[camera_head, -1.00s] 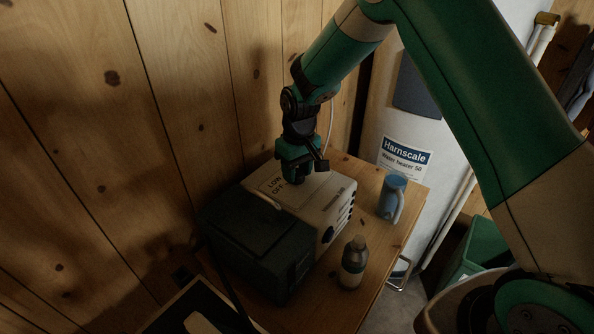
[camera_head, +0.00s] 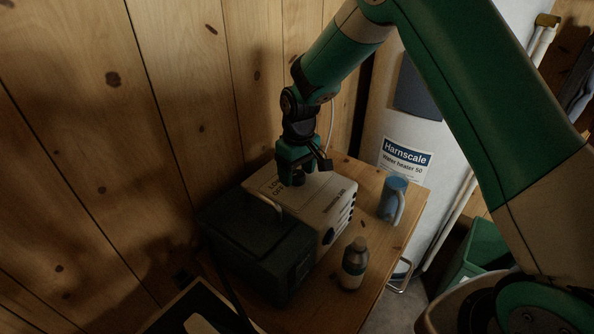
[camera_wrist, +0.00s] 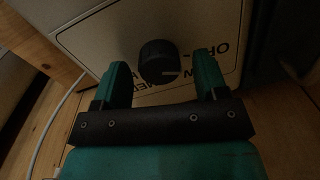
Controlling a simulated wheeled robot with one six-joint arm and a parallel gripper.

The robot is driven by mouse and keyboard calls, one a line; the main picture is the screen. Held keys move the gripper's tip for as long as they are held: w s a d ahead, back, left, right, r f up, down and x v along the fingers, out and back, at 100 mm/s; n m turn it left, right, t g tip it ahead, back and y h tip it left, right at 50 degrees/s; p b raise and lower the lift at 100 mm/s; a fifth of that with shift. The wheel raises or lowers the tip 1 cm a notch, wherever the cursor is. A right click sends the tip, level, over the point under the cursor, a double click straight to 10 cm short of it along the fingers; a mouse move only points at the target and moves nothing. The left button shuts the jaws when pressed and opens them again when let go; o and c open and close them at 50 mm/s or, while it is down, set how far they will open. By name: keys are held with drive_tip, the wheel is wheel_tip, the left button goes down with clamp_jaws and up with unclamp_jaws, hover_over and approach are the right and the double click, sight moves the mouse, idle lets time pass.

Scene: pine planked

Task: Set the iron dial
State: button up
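The dial is a round black knob (camera_wrist: 158,60) on a pale panel (camera_wrist: 100,42) in the wrist view. Its light mark points to the right in that view. OFF, LOW and MED lettering shows upside down around it, partly covered by my fingers. In the head view the panel is on top of a cream-coloured box (camera_head: 325,213), and the dial is hidden by my gripper (camera_head: 297,181). My gripper (camera_wrist: 160,72) is open, with one green finger on each side of the dial. I cannot tell whether either finger touches it.
The box stands on a wooden table (camera_head: 375,220) against a plank wall, beside a dark green box-shaped part (camera_head: 255,243). A white water heater (camera_head: 390,120) rises behind.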

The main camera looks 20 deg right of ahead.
sight(300, 172)
wheel_tip(300, 172, up, 17)
drive_tip(key=b, duration=0.2)
drive_tip(key=shift+w+d+r, duration=0.15)
drive_tip(key=shift+d+r, duration=0.05)
drive_tip(key=shift+d, duration=0.2)
drive_tip(key=s+a+n+y, duration=0.1)
drive_tip(key=s+a, duration=0.1)
drive_tip(key=s, duration=1.3)
drive_tip(key=s+a+n+y, duration=0.1)
drive_tip(key=s+a+y, duration=0.1)
drive_tip(key=s, duration=1.3)
drive_tip(key=shift+s+a+r+y+b, duration=0.3)
drive_tip(key=shift+a+r, duration=0.1)
drive_tip(key=shift+a, duration=0.3)
